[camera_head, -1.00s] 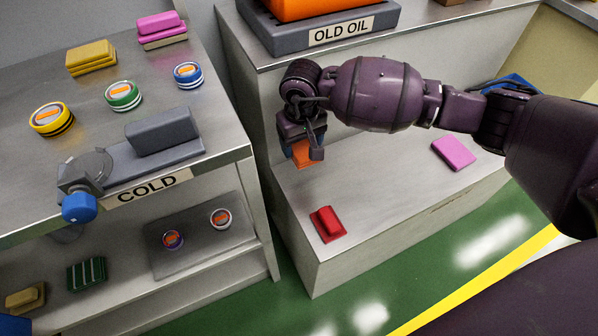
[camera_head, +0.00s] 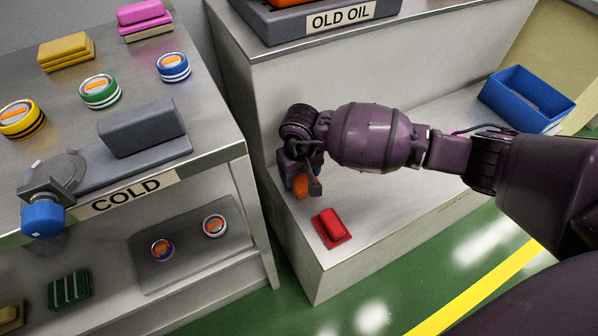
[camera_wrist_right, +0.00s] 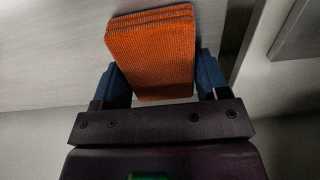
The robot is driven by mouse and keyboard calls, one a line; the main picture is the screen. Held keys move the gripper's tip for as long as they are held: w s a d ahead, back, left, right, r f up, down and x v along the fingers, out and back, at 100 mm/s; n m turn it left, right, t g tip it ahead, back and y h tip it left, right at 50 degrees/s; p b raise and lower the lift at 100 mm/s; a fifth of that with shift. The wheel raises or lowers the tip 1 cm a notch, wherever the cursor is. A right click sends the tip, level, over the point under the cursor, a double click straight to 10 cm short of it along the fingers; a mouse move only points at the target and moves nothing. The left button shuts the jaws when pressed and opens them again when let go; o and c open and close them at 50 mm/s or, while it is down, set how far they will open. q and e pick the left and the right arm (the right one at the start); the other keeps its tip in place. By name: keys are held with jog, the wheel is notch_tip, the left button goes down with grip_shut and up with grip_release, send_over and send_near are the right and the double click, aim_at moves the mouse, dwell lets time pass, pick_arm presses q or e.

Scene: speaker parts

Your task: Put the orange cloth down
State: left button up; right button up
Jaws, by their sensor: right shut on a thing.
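The orange cloth (camera_wrist_right: 152,58) is a folded, ribbed block held between the blue fingers of my right gripper (camera_wrist_right: 160,85) in the right wrist view. In the head view my right gripper (camera_head: 301,184) points down over the low metal bench (camera_head: 375,215), near its left end. Only a small part of the orange cloth (camera_head: 302,188) shows there below the gripper. I cannot tell whether the cloth touches the bench top. My left gripper is not in view.
A red cloth (camera_head: 330,227) lies on the bench close to the right gripper. A blue bin (camera_head: 525,98) stands at the bench's far right. A taller "OLD OIL" counter (camera_head: 285,50) rises behind. A "COLD" table (camera_head: 220,125) with tins and cloths is at left.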

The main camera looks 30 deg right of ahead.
jog(key=shift+f, duration=0.1)
jog(key=o, duration=1.2)
jog(key=shift+o, duration=0.2)
jog(key=shift+r, duration=0.35)
pick_arm(q)
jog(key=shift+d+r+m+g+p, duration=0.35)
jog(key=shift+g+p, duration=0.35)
jog(key=shift+p, duration=1.15)
pick_arm(e)
notch_tip(320, 180, up, 12)
jog(key=shift+f, duration=0.15)
